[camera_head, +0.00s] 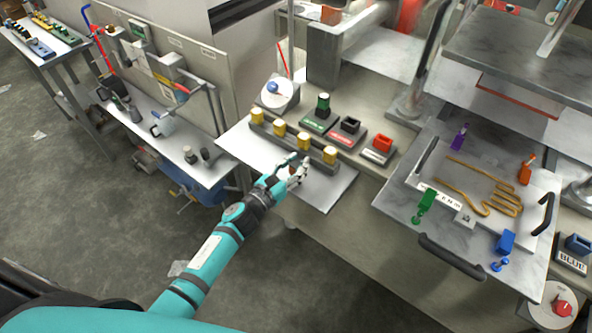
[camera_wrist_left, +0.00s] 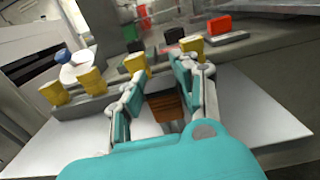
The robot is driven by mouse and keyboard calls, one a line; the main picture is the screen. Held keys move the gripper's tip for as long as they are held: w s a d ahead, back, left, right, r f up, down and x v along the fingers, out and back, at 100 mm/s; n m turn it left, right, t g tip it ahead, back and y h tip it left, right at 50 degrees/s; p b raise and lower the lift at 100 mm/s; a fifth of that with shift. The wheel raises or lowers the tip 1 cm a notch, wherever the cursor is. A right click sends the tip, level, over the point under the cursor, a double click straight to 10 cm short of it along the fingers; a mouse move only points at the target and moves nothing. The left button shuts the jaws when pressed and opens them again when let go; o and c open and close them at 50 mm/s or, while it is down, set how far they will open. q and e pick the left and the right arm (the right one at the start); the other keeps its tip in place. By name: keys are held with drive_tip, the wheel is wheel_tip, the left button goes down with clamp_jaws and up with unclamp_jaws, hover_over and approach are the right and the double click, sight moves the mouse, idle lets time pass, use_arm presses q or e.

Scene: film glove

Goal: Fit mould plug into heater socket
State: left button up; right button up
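My left gripper (camera_head: 292,172) reaches over the front of the pale counter, in front of a rail with yellow-topped pieces. Its fingers (camera_wrist_left: 160,95) stand apart in the left wrist view. A brown ridged piece (camera_wrist_left: 168,106) shows between them; I cannot tell whether they touch it. The mould (camera_head: 478,185), with a tan hand-shaped outline, lies on the metal platen at right. Purple (camera_head: 460,136), orange (camera_head: 526,168), green (camera_head: 425,203) and blue (camera_head: 505,243) plug-like pieces stand around it. Which is the task's plug or socket is unclear. My right gripper is out of view.
Behind the yellow-topped rail (camera_head: 293,136) stand labelled blocks with green (camera_head: 322,106), black (camera_head: 350,125) and red (camera_head: 382,142) tops. A blue-topped block (camera_head: 577,244) is at the far right. Black handles (camera_head: 450,256) edge the platen. A dial (camera_head: 280,92) stands behind the rail.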

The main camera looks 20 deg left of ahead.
use_arm(q)
clamp_jaws()
drive_tip(key=shift+r, duration=0.15)
